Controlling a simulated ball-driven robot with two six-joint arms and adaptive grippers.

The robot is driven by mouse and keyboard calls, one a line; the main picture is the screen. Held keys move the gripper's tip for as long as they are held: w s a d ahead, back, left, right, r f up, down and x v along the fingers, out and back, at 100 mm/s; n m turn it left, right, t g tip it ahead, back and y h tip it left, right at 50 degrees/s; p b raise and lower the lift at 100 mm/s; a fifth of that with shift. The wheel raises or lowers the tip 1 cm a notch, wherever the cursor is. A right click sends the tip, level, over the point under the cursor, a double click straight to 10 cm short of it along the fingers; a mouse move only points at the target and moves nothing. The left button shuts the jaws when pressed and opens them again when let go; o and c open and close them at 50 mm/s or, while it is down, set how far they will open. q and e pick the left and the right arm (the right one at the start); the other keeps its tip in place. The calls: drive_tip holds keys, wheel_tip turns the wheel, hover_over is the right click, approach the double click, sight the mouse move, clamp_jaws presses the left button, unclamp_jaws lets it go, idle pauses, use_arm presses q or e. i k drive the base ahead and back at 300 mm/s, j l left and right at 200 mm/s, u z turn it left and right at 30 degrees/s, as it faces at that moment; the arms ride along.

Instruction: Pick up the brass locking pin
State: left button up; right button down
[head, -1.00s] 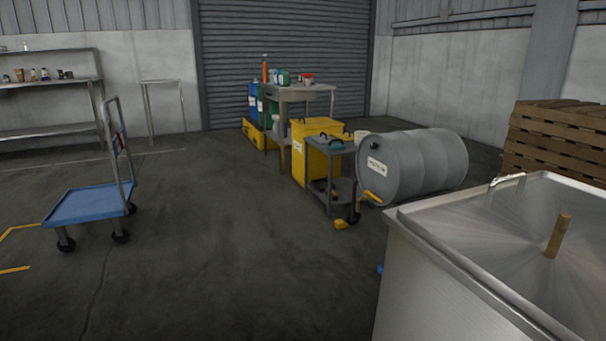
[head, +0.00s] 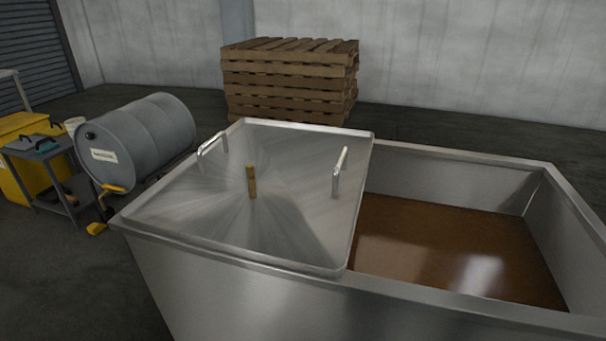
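A brass-coloured upright pin (head: 251,182) stands near the middle of a square steel lid (head: 300,225) in the head view; it looks like the brass locking pin. The lid lies over the left part of a steel tank (head: 240,305) and has two bent handles, a left one (head: 212,147) and a right one (head: 340,172). The pin's lower end meets the lid; whether it passes through cannot be seen. Neither of my grippers is in view.
The tank's right part is open, with brown liquid (head: 440,250) inside. A grey drum (head: 150,135) lies on its side at the left, beside a small cart (head: 50,155) and a yellow bin (head: 20,180). Stacked wooden pallets (head: 290,80) stand behind the tank.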

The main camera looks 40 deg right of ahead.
sight(250, 167)
drive_tip(key=z, duration=0.75)
